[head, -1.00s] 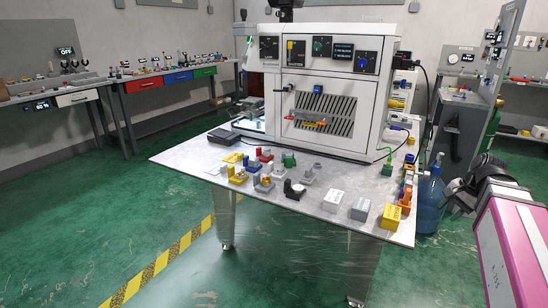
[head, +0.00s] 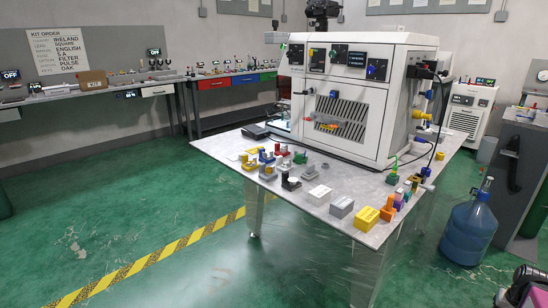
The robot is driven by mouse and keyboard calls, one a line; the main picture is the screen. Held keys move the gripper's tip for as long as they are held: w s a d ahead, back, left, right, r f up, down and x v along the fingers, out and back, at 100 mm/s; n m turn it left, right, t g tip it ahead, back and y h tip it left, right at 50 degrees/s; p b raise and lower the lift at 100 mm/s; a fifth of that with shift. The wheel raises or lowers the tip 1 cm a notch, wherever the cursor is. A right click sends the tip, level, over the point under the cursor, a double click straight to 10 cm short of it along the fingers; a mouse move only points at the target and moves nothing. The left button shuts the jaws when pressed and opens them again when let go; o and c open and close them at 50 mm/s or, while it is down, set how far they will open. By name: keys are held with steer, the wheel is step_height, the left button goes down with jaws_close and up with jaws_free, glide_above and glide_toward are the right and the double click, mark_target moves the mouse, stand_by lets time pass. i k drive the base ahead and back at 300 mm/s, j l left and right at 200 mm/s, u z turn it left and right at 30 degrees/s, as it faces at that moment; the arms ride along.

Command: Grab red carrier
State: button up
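A small red carrier (head: 279,151) stands among several coloured carriers near the front left of the white table (head: 310,222). Blue, grey and yellow pieces crowd close around it, so its base is partly hidden. Part of my pink and dark arm shows at the bottom right corner, far from the carrier. My gripper's fingers do not show, and nothing touches the red carrier.
A large white machine (head: 359,95) stands on the table behind the carriers. Grey and yellow blocks (head: 366,218) sit along the front edge. A blue water bottle (head: 469,226) stands on the floor at the right. Green floor left of the table is open.

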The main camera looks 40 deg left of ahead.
mark_target(283, 151)
steer(key=k+u, duration=0.2)
steer(key=u, duration=0.25)
steer(key=k+j+u, duration=0.1)
steer(key=u, duration=0.35)
steer(key=j+u, duration=0.1)
steer(key=u, duration=1.85)
steer(key=i+l+u, duration=0.1)
steer(key=i, duration=0.35)
steer(key=i+l+u, duration=0.15)
steer(key=i+l, duration=0.15)
steer(key=i, duration=0.15)
steer(key=i+l+u, duration=0.1)
steer(key=i+l, duration=0.2)
steer(key=i, duration=3.65)
steer(key=i+z, duration=0.1)
steer(key=z, duration=0.3)
steer(key=i+z, duration=0.1)
steer(key=z, duration=0.25)
steer(key=i+z, duration=0.1)
steer(key=z, duration=0.3)
steer(key=i+j+z, duration=0.1)
steer(key=z, duration=0.3)
